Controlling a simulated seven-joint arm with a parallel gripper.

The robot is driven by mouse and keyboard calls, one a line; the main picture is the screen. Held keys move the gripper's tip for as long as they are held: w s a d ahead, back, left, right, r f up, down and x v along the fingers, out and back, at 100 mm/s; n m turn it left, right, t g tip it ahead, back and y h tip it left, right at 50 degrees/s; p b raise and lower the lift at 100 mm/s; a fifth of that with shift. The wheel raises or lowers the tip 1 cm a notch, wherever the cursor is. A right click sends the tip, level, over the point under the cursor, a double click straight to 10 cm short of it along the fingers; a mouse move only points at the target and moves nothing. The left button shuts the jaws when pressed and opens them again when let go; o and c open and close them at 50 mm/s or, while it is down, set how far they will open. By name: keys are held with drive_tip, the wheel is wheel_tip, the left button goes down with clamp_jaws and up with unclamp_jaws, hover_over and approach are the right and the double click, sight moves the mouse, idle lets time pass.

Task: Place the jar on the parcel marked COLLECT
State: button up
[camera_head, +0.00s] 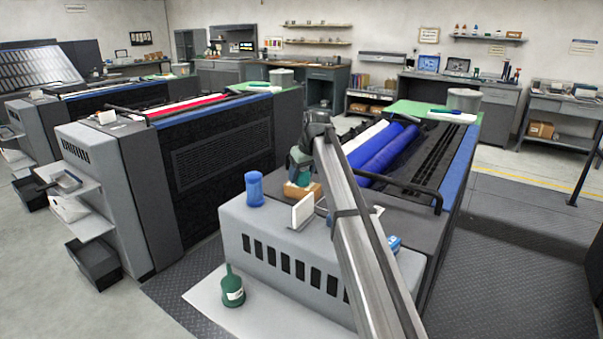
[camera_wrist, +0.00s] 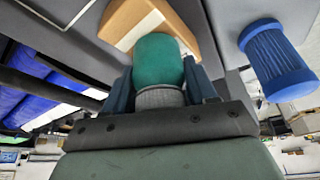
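The jar, with a green body and a grey ribbed band, sits between my gripper's fingers in the wrist view (camera_wrist: 158,62). In the head view a small teal patch of it (camera_head: 300,172) shows at the arm's end. My gripper (camera_wrist: 160,92) is shut on it, fingers on both sides of the grey band. A tan parcel with a white strip (camera_wrist: 125,22) lies just beyond the jar; in the head view the parcel (camera_head: 306,190) lies directly below the gripper. I cannot tell whether jar and parcel touch. No COLLECT marking is readable.
A blue ribbed cup (camera_wrist: 277,60) stands beside the parcel, left of it in the head view (camera_head: 254,188). A white upright card (camera_head: 302,211) stands in front. A green bottle (camera_head: 232,288) is on a lower ledge. Blue rollers (camera_head: 385,148) lie behind to the right.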

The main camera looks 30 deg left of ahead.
drive_tip(key=o, duration=0.5)
drive_tip(key=shift+c, duration=0.2)
drive_tip(key=v, duration=1.2)
drive_tip(key=shift+r, duration=0.2)
